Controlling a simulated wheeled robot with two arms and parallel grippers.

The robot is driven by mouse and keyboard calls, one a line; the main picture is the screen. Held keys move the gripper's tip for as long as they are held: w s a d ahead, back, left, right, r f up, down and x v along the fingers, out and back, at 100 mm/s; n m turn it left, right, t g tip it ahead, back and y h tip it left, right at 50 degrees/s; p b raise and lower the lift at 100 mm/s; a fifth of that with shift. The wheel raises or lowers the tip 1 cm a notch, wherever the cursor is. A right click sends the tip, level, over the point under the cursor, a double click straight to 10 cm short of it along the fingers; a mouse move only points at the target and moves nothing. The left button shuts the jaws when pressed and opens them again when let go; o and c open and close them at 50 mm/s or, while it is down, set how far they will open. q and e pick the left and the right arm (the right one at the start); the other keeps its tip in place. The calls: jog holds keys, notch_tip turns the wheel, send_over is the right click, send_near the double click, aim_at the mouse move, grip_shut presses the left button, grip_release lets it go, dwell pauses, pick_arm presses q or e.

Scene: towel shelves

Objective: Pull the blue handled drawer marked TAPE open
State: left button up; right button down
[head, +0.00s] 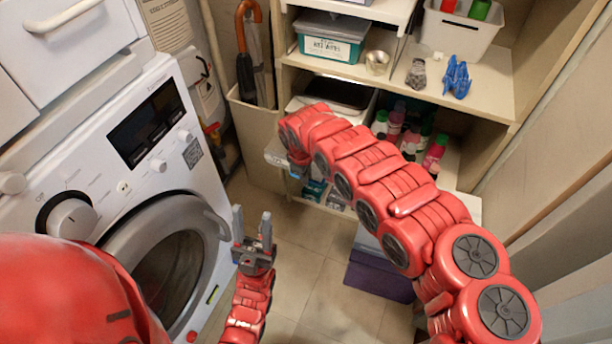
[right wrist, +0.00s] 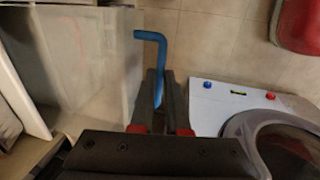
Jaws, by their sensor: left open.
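A blue handle (right wrist: 150,36) shows in the right wrist view, bent at the top, with its lower part between the fingers of my right gripper (right wrist: 163,92). The gap is narrow, and whether the fingers press on the handle is unclear. In the head view my right arm reaches across to the lower shelves, and its own links hide most of the gripper. My left gripper (head: 252,236) is open and empty, in front of the washing machine door.
The washing machine (head: 160,165) stands at left, its round door close to my left gripper. Shelves (head: 490,100) hold a teal box (head: 330,48), a blue crumpled item (head: 456,78) and several bottles. A purple box (head: 378,280) lies below. Floor (head: 310,270) shows between.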

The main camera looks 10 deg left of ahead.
jog(key=c, duration=1.2)
grip_release()
jog(key=shift+r, duration=0.1)
jog(key=shift+s+a+r+p, duration=0.1)
jog(key=shift+s+r+p, duration=0.5)
jog(key=shift+r, duration=2.2)
jog(key=shift+s+a+r+p, duration=0.15)
jog(key=shift+s+r+p, duration=0.4)
jog(key=shift+r, duration=2.3)
jog(key=shift+s+a+r+p, duration=0.1)
jog(key=shift+s+r+p, duration=0.5)
jog(key=shift+r, duration=2.2)
